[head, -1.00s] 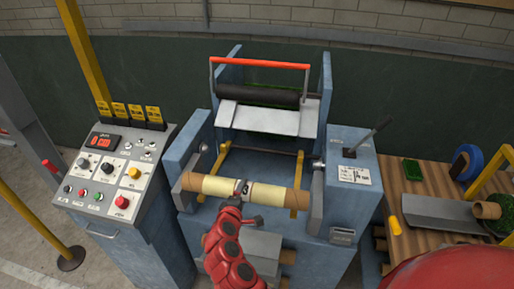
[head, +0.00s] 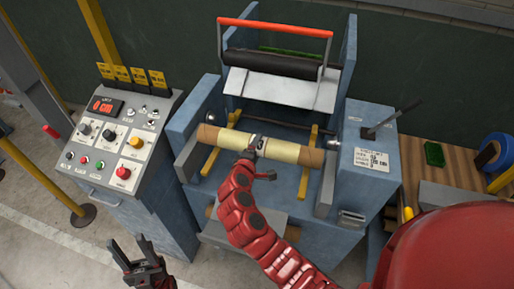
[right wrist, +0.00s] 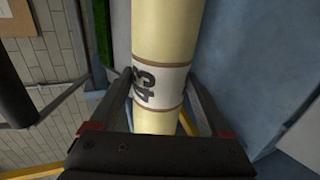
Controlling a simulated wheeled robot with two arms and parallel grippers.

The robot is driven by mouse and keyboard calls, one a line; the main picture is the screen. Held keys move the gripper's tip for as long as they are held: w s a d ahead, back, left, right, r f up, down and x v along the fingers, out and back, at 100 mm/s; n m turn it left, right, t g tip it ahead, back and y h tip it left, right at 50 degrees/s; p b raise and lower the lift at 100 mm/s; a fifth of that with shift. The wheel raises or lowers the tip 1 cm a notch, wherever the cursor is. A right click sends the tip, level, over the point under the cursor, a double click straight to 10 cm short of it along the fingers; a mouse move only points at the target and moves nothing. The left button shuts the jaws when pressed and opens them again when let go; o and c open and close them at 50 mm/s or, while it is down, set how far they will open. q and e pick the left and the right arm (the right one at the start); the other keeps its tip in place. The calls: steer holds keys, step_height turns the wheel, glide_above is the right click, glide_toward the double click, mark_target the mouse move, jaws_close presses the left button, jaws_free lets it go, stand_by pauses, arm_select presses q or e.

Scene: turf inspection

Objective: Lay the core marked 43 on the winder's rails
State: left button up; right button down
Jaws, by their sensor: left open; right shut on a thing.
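The core marked 43 (head: 283,151) is a pale yellow tube with brown ends, lying crosswise in the winder in the head view. Its white label reading 43 shows in the right wrist view (right wrist: 160,85). My right gripper (head: 257,147) is shut around the core's middle, at the label. Two yellow rails (head: 308,163) run front to back under the core, near its ends. I cannot tell whether the core touches them. My left gripper (head: 138,258) is open and empty at the lower left, apart from the winder (head: 200,118).
A control panel (head: 120,140) with knobs and a red display stands left of the winder. A red bar (head: 275,27) and black roller (head: 268,65) sit behind the core. A lever box (head: 372,155) and a wooden table (head: 440,158) are at the right.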

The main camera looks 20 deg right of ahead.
step_height(320, 180, down, 6)
steer(key=b, duration=0.4)
steer(key=shift+b, duration=0.35)
jaws_free()
